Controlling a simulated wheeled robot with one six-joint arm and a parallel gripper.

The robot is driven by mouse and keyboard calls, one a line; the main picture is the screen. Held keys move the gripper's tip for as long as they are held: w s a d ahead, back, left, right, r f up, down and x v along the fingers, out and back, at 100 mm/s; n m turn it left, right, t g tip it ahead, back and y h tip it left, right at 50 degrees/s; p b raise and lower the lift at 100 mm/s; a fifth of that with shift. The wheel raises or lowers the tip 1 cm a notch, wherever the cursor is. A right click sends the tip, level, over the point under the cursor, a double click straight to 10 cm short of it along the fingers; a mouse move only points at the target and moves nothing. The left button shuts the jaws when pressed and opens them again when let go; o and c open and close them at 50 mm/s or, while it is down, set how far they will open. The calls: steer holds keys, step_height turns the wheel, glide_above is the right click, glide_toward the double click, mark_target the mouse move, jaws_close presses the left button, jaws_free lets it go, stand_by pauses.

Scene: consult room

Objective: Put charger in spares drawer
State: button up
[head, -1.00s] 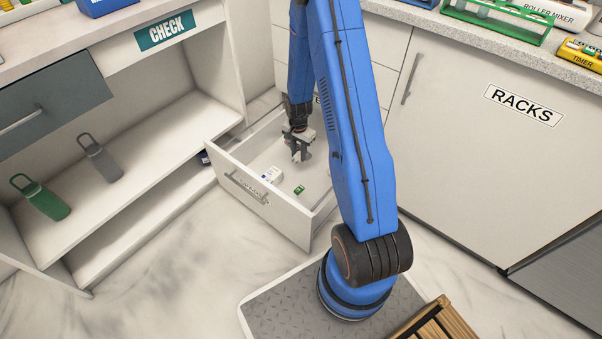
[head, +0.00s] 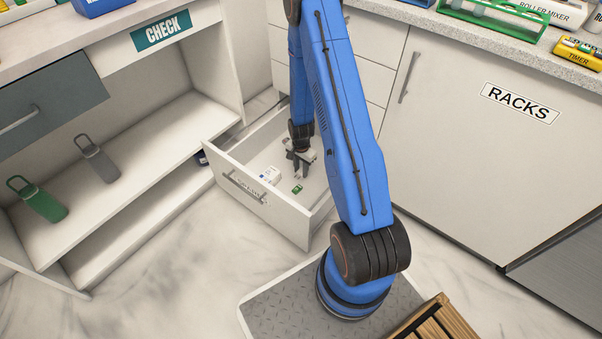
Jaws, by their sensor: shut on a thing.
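The open drawer (head: 253,198) is pulled out below the counter, with a label on its front too small to read surely. My gripper (head: 301,172) points down inside the drawer, toward its right side. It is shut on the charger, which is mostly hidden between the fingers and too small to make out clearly. A small white box (head: 271,174) and a small green item (head: 297,189) lie on the drawer floor, left of and in front of my gripper.
The drawer's walls stand around my gripper. A closed cabinet door labelled RACKS (head: 500,150) is at the right. A wooden crate (head: 430,322) is at the bottom.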

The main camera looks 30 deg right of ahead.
steer(key=shift+f, duration=1)
steer(key=o, duration=1)
steer(key=shift+f, duration=0.1)
